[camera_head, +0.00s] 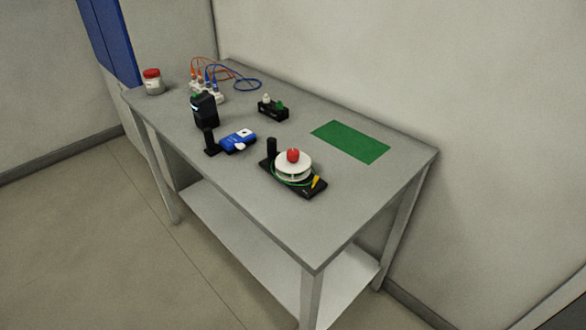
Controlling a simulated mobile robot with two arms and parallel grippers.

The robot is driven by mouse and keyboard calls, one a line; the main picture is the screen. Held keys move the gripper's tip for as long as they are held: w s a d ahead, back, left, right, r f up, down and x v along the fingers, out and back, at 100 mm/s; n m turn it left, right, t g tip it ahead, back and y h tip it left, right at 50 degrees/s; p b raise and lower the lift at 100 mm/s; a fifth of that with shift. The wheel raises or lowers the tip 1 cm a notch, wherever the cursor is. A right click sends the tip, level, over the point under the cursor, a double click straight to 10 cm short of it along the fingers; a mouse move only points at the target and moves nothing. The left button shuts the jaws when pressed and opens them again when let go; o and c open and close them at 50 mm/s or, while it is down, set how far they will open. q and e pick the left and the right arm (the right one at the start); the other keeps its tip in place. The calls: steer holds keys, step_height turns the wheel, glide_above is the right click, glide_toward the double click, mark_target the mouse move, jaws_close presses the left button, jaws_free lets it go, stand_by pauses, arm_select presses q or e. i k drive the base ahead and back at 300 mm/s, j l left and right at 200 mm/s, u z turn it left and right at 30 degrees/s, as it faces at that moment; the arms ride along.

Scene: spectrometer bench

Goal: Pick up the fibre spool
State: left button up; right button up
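The fibre spool (293,170) is a white reel with a red knob (293,155) on top and a green fibre wound at its lower edge. It sits upright on a black base plate (308,190) near the front edge of the grey bench. A short black post (271,147) stands on the plate at the spool's left. A small yellow piece (316,182) shows at its right. Neither of my grippers is in the head view.
The grey bench (250,185) also bears a green mat (350,141), a blue device (238,140), a black box (204,109), a black holder (273,109), a red-lidded jar (152,82) and cabled white units (212,91). Walls stand behind the bench. The floor in front is clear.

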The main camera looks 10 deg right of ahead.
mark_target(277, 161)
steer(key=u, duration=0.5)
steer(key=i+l+u, duration=0.15)
steer(key=l+u, duration=0.2)
steer(key=l, duration=0.4)
steer(key=l+u, duration=0.35)
steer(key=l, duration=0.35)
steer(key=i+l, duration=0.05)
